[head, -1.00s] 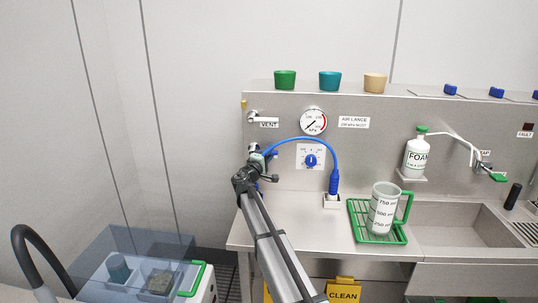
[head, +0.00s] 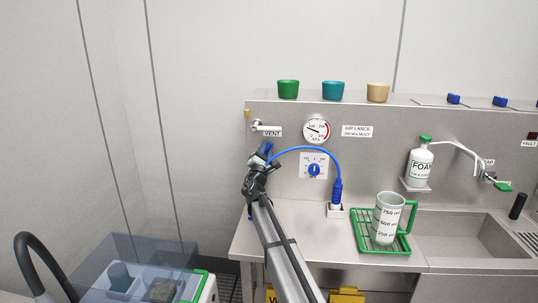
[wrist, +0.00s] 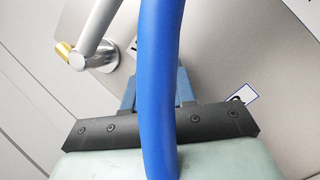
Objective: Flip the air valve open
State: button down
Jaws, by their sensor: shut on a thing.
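My gripper (head: 265,149) is at the left end of the steel panel, below the VENT handle, with its blue fingers pointing up. In the wrist view my gripper (wrist: 157,92) shows a dark bar and two blue fingers.
The silver VENT handle (head: 266,128) is just above my gripper, and shows in the wrist view (wrist: 95,35). A blue dial (head: 314,170) is to the right. A measuring jug (head: 387,218) stands on a green rack (head: 366,246). The counter's left front is clear.

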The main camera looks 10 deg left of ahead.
jog(key=n+y, duration=0.1)
jog(key=n, duration=0.1)
jog(key=a+r+n+y, duration=0.1)
jog(key=n+y, duration=0.1)
jog(key=a+n+y, duration=0.1)
jog(key=n, duration=0.2)
jog(key=shift+a+r, duration=0.15)
jog(key=shift+a, duration=0.05)
jog(key=shift+a+r+n+y, duration=0.1)
jog(key=shift+a+n+y, duration=0.25)
jog(key=shift+n+y, duration=0.35)
jog(key=shift+a+n+y, duration=0.35)
jog(key=shift+n, duration=0.7)
jog(key=shift+a+r+n+y, duration=0.1)
jog(key=shift+a+n+y, duration=0.25)
jog(key=shift+n+y, duration=0.35)
jog(key=shift+a+n+g, duration=0.1)
jog(key=shift+n+g, duration=0.2)
jog(key=shift+n, duration=0.05)
jog(key=c, duration=1)
grip_release()
jog(key=shift+f, duration=0.1)
jog(key=v, duration=1.3)
jog(key=shift+s, duration=0.4)
